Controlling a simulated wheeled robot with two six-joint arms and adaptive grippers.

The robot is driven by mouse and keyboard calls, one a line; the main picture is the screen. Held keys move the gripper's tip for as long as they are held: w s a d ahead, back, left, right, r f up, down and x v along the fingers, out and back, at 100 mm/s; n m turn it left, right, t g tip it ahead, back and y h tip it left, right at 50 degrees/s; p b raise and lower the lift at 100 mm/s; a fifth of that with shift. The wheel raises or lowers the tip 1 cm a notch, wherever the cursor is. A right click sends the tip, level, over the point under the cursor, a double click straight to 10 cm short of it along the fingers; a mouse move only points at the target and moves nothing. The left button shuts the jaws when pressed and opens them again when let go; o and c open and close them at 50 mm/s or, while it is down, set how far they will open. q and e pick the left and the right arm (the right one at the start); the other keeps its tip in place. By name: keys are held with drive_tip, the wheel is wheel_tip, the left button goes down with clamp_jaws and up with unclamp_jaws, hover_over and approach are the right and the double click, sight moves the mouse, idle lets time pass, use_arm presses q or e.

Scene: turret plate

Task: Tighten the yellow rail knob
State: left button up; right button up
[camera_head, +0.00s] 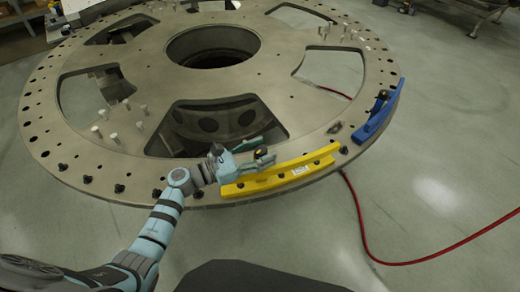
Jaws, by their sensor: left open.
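The yellow rail (297,174) lies along the near rim of the round grey metal turret plate (110,160). A small black knob (262,153) shows at the far side of the rail, between the fingers of my left gripper (266,158). My left arm comes in from the lower left, and the gripper points right, just above and behind the left part of the rail. Its fingers are open around the knob; I cannot tell whether they touch it. My right gripper is not in view.
A blue rail (378,118) with its own black knob (382,95) sits at the plate's right rim. Several metal pins stand on the plate, which has large cutouts. A red hose (365,240) lies on the floor at right.

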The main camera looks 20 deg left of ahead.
use_arm(q)
drive_tip(key=c, duration=1.2)
drive_tip(key=m+g+h+b, duration=0.1)
drive_tip(key=b, duration=0.1)
drive_tip(key=m+g+h+b, duration=0.1)
drive_tip(key=g+b, duration=0.1)
drive_tip(key=shift+w+f+m, duration=0.1)
drive_tip(key=shift+f+m, duration=0.2)
drive_tip(key=shift+f, duration=0.05)
drive_tip(key=shift+r+m+g+h+b, duration=0.1)
drive_tip(key=shift+m+g+h+b, duration=0.2)
drive_tip(key=shift+g+b, duration=0.1)
drive_tip(key=shift+r, duration=0.2)
drive_tip(key=o, duration=1.2)
drive_tip(key=v, duration=1.2)
